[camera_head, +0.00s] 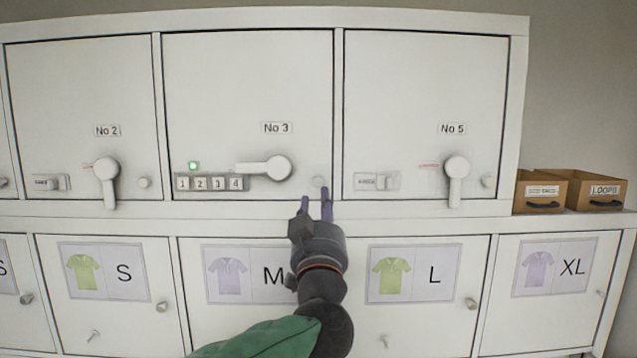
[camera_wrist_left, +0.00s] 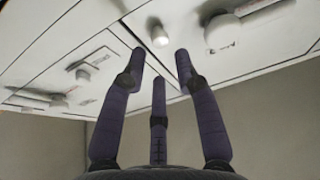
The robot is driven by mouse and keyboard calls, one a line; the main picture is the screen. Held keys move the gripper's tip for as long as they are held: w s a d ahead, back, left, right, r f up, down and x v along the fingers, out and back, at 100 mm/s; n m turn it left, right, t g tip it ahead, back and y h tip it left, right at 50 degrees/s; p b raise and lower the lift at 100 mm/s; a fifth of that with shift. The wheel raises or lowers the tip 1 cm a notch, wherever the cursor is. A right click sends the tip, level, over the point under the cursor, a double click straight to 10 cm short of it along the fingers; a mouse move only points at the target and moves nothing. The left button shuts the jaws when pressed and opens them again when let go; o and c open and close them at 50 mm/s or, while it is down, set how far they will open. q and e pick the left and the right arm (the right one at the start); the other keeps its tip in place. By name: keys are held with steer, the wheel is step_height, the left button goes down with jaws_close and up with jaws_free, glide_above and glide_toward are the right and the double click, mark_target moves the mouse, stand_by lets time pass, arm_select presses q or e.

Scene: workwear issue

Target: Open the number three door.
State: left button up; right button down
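The number three door (camera_head: 247,90) is flush with the cabinet front in the head view. Its white lever handle (camera_head: 277,168) lies level, pointing left. Left of it is a code panel with number wheels (camera_head: 210,183), and a green light (camera_head: 193,166) glows above the panel. A small round knob (camera_head: 319,182) sits at the door's lower right. My left gripper (camera_head: 316,196) is just below and in front of this knob. In the left wrist view its fingers (camera_wrist_left: 160,58) are spread and empty, with the knob (camera_wrist_left: 158,36) just beyond the tips. My right gripper is out of view.
The No 2 door (camera_head: 80,90) and No 5 door (camera_head: 425,90) flank it, their levers hanging down. Below are shirt-labelled doors, including M (camera_head: 220,318) and L (camera_head: 440,325). Two brown boxes (camera_head: 540,187) (camera_head: 597,190) stand on the ledge at right.

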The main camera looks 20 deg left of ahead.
mark_target(318, 184)
arm_select(q)
steer(key=shift+p+x, duration=0.75)
steer(key=shift+x, duration=2.05)
jaws_close()
